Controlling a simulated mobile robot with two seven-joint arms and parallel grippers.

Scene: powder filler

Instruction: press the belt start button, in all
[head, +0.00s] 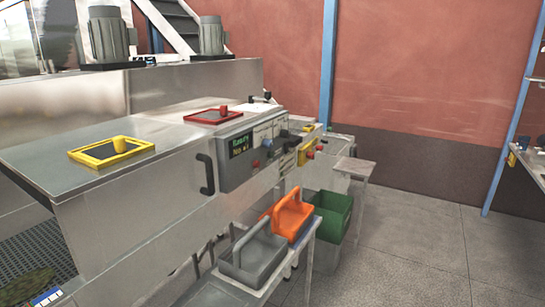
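A small blue control (267,144) and dark knobs sit right of the display. Farther right is a yellow box (303,157) with a red button (310,155) on it. I cannot tell which control is the belt start button. Neither of my grippers is in view.
A yellow-framed hatch (82,158) and a red-framed hatch (203,119) lie on the machine top. A black handle (206,175) sticks out in front. The floor at right is clear.

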